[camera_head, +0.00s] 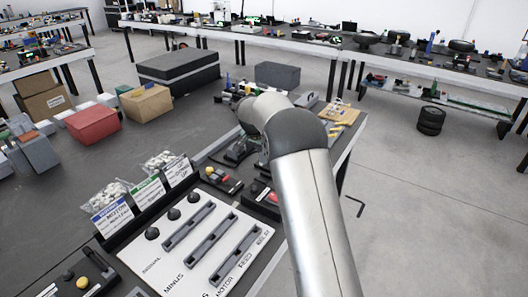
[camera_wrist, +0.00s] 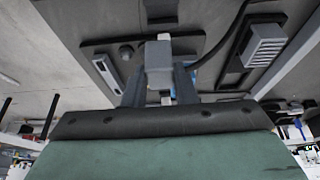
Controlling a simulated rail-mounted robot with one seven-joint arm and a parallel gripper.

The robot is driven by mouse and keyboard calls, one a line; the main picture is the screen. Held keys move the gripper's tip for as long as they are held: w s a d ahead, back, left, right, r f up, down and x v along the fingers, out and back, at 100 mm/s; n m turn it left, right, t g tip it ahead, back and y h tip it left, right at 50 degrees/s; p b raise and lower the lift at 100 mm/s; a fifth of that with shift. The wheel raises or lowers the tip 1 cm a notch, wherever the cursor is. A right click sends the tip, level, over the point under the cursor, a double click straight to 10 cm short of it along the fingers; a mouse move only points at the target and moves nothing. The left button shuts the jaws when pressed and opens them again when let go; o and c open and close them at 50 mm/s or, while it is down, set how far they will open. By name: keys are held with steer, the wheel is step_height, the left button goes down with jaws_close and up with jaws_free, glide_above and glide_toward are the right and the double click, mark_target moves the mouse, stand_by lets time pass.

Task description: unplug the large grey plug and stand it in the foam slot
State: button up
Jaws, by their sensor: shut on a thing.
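In the wrist view my gripper (camera_wrist: 160,75) is shut on a light grey block, which looks like the large grey plug (camera_wrist: 158,58). The plug sits between the two fingers, over a dark plate (camera_wrist: 103,68). I cannot tell whether it is still seated in a socket or just clear of it. In the head view my arm hides the gripper and the plug. I cannot make out the foam slot for certain; a dark block with a recess (camera_wrist: 160,10) shows at the top of the wrist view.
A ribbed grey block (camera_wrist: 265,43) on a dark base stands right of the plug in the wrist view, with a dark cable (camera_wrist: 233,42) between them. In the head view a white slotted panel (camera_head: 195,245) and bagged parts (camera_head: 108,200) lie left of my arm. A red box (camera_head: 92,124) stands farther left.

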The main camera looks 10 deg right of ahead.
steer(key=shift+f, duration=0.1)
steer(key=shift+f+b, duration=1.8)
steer(key=shift+f, duration=0.5)
steer(key=shift+f+b, duration=1.3)
steer(key=shift+f, duration=0.05)
stand_by(0.4)
steer(key=o, duration=1)
steer(key=shift+o, duration=0.2)
steer(key=v, duration=1.7)
steer(key=shift+r, duration=0.3)
